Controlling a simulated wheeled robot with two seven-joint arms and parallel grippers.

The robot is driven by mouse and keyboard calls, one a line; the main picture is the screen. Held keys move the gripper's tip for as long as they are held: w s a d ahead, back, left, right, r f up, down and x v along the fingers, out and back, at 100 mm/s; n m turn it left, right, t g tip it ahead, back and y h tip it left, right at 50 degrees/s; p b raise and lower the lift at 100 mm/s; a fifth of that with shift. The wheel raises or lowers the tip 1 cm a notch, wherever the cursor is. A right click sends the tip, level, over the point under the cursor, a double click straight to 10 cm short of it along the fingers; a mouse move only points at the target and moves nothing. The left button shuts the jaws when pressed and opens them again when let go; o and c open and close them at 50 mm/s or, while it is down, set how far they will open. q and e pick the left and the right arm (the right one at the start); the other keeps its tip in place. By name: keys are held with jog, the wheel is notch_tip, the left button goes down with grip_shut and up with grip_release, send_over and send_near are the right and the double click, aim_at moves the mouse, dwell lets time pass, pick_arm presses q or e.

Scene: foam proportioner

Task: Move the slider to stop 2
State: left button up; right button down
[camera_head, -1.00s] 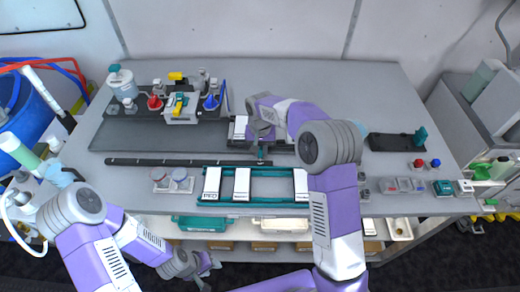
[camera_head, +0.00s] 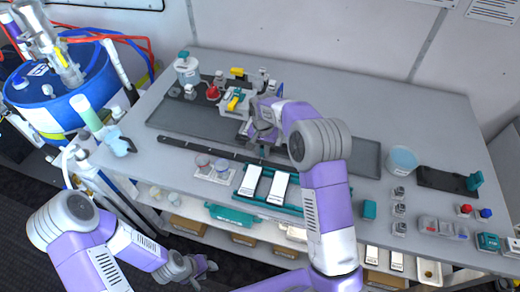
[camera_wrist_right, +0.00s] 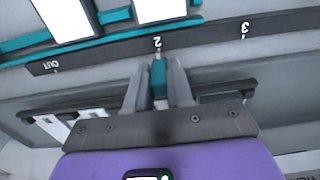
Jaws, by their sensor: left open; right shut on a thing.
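The slider's teal handle (camera_wrist_right: 158,75) is between the fingers of my right gripper (camera_wrist_right: 159,84), which are shut on it. In the right wrist view the handle lines up with the mark 2 (camera_wrist_right: 157,42) on the dark rail (camera_wrist_right: 200,38). The mark OUT (camera_wrist_right: 55,66) lies to the left there and the mark 3 (camera_wrist_right: 244,30) to the right; the marks appear upside down. In the head view my right gripper (camera_head: 262,148) is over the rail (camera_head: 195,147), and my arm partly hides it. My left gripper (camera_head: 205,268) is open and empty, low in front of the table.
A teal tray (camera_head: 240,191) with white cards lies in front of the rail. Bottles and a valve block (camera_head: 236,100) stand behind. A blue drum (camera_head: 75,105) is at the left.

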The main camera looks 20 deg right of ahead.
dwell(0.3)
jog(key=c, duration=1)
grip_release()
jog(key=shift+c, duration=0.2)
jog(key=shift+r, duration=0.1)
notch_tip(320, 180, up, 7)
jog(key=shift+r+p, duration=0.2)
jog(key=shift+p, duration=0.15)
